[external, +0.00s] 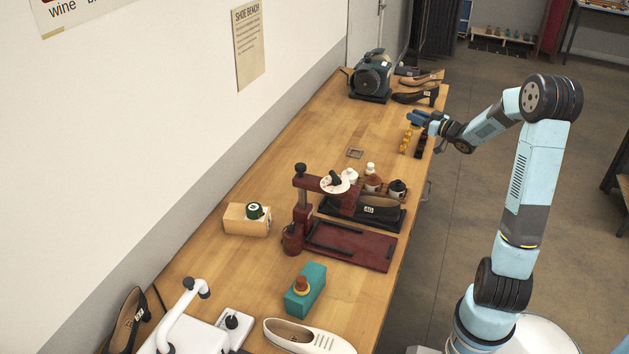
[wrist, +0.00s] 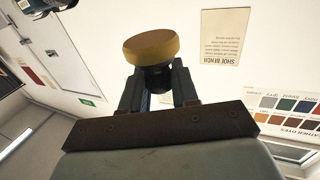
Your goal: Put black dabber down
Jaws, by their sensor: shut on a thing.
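My gripper (external: 413,117) is over the far right part of the workbench, its fingers pointing left. In the wrist view my gripper (wrist: 158,92) is shut on a dabber (wrist: 151,46) with a dark neck between the fingers and a round tan pad beyond them. I take it for the black dabber; its colour mark is not visible. In the external view the held dabber is too small or hidden to make out. Whether it touches anything cannot be told.
Small yellow pieces (external: 406,141) and black pieces (external: 421,146) stand just below my gripper in the picture. Dark shoes (external: 417,96) and a green motor (external: 371,78) are behind. Bench is clear left of my gripper.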

